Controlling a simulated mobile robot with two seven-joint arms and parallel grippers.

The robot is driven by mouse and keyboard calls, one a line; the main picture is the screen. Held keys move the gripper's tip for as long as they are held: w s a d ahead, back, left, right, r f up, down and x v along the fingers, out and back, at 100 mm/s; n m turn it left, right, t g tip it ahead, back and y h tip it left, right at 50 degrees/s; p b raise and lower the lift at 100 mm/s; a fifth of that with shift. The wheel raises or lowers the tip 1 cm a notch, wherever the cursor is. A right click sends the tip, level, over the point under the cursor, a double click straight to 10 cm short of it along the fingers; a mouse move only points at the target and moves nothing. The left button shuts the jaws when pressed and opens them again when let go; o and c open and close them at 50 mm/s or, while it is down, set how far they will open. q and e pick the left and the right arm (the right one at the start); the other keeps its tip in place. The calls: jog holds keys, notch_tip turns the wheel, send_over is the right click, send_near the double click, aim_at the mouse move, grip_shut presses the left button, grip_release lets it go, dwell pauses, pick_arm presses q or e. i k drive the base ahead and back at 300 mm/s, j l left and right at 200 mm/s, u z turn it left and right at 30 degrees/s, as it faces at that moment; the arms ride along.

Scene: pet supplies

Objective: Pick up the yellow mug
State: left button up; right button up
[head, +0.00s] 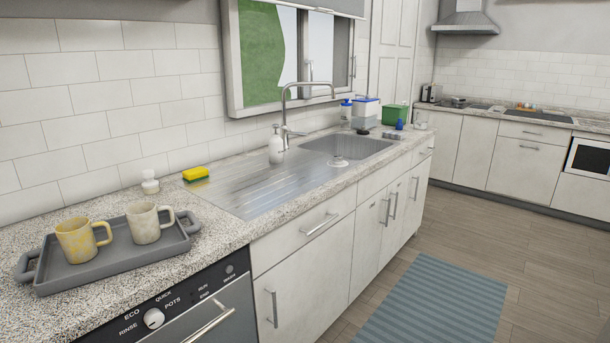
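The yellow mug (79,242) stands upright in the left part of a grey tray (110,274) on the speckled counter at the left. Its surface is mottled and its handle points right. A whitish mug (146,223) stands upright just to its right in the same tray, handle also to the right. The tray has a raised handle at each end. Neither of my grippers shows in the head view.
A small white jar (150,182) stands behind the tray. A yellow-green sponge (195,174), a white soap bottle (276,148) and a tall faucet (287,112) are by the sink (345,146). A dishwasher (190,311) is below the counter. Wooden floor and a blue rug (435,305) lie right.

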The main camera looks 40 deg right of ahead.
aim_at(75, 235)
jog(key=i+l+z, duration=0.5)
jog(key=i+l, duration=0.45)
jog(key=l, duration=0.4)
jog(key=i+l+z, duration=0.5)
jog(key=i+l, duration=0.5)
jog(key=i+u, duration=0.1)
jog(key=u, duration=2.75)
